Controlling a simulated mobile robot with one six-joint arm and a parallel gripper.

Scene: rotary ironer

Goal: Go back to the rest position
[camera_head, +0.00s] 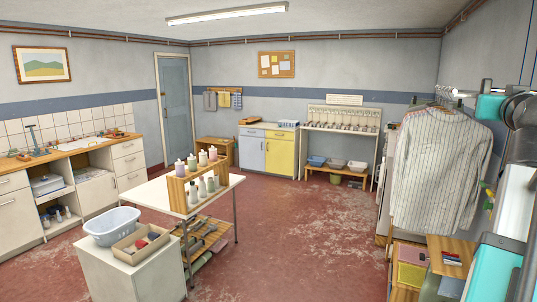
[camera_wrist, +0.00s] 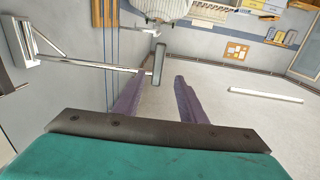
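In the wrist view my gripper (camera_wrist: 160,82) shows two purple fingers standing apart. I see nothing held between them. The wrist picture is turned upside down, with the ceiling low in it. A pale rail (camera_wrist: 100,67) on a wall bracket ends in a grey cap (camera_wrist: 159,62) that appears just past the fingertips; I cannot tell how far off it is. A striped shirt (camera_head: 440,165) hangs from the rail at the right of the head view.
My teal and grey arm parts fill the right edge of the head view, close to the shirt. A wooden unit (camera_head: 440,243) stands below the shirt. A white table (camera_head: 150,195) with bottles and a blue basket (camera_head: 111,226) stand left. The red floor (camera_head: 300,235) between is clear.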

